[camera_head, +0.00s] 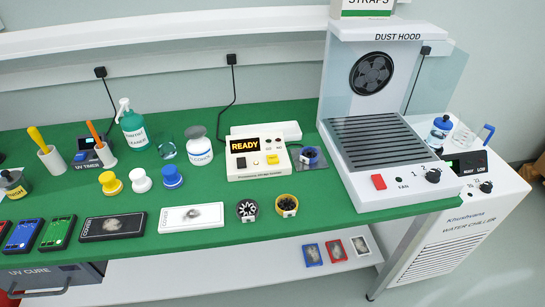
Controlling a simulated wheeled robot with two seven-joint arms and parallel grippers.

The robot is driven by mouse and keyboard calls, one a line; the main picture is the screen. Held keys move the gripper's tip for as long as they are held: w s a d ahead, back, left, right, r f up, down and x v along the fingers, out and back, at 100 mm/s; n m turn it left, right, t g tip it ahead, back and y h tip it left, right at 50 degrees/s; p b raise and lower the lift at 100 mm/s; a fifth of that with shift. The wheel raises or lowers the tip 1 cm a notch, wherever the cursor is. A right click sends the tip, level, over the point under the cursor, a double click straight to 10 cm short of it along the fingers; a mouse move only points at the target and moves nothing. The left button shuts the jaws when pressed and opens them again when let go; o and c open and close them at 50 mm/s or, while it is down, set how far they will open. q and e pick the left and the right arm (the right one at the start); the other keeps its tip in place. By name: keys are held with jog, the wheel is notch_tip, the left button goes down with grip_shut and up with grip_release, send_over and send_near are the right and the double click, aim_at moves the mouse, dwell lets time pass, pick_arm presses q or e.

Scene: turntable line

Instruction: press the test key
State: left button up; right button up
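A white tester box (246,177) stands on the green bench mat, right of centre. Its dark display (245,145) reads "READY" in orange letters. On its front panel are a yellow key (272,159), a dark key (241,162) and small marks too fine to read. I cannot tell which key is labelled test. A dark blue stand with a round part (310,157) sits just right of the box. Neither of my grippers is in view.
A dust hood (368,200) with a red switch stands to the right. Coloured stoppers, bottles and brush cups stand left. The space directly before the box is mostly clear.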

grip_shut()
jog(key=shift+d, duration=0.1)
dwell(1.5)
